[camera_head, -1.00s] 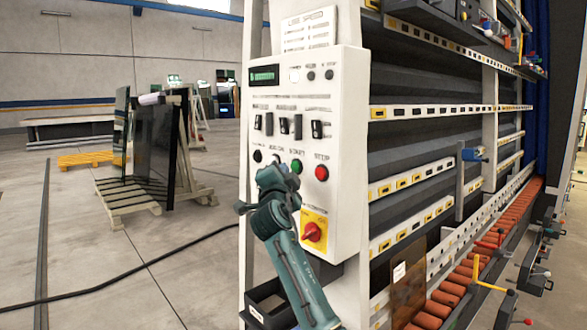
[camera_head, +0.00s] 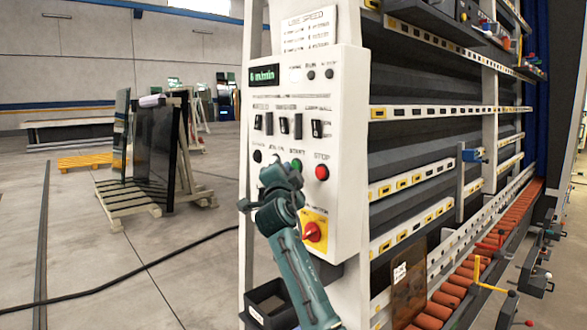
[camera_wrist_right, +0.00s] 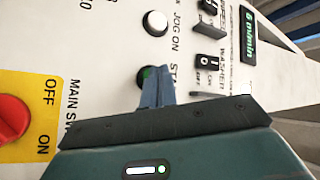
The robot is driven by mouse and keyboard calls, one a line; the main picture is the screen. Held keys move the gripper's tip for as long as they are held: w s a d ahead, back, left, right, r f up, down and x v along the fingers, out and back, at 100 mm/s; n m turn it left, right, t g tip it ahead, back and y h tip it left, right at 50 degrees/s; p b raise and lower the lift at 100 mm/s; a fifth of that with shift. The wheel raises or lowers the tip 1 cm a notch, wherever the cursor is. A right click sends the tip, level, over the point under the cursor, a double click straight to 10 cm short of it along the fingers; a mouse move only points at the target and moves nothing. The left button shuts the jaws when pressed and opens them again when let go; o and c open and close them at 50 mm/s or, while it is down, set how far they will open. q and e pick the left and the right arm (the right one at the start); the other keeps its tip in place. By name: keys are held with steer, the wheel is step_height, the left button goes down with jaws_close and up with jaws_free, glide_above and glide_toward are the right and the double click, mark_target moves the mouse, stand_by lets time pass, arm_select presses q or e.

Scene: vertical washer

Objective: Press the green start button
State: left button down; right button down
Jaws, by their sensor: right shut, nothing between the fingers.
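The green start button (camera_head: 297,165) is on the white control panel, left of the red stop button (camera_head: 322,172). In the right wrist view the green button (camera_wrist_right: 144,74) is partly hidden behind my fingertips. My right gripper (camera_head: 276,164) is in front of the panel, just left of and below the button in the head view. Its fingers (camera_wrist_right: 155,82) are shut together and empty, with the tips right at the button; I cannot tell whether they touch it. My left gripper is not in view.
The white control panel (camera_head: 271,212) also carries black switches (camera_head: 284,126), a lit display (camera_head: 264,76) and a red main switch (camera_head: 313,232) on yellow. The washer's orange rollers (camera_head: 455,289) run along the right. A black tray (camera_head: 265,300) is below the panel.

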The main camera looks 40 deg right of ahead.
steer(key=shift+d, duration=0.5)
stand_by(0.5)
steer(key=shift+a+b, duration=0.1)
steer(key=shift+b, duration=0.2)
steer(key=shift+a+b, duration=0.45)
steer(key=shift+a, duration=0.4)
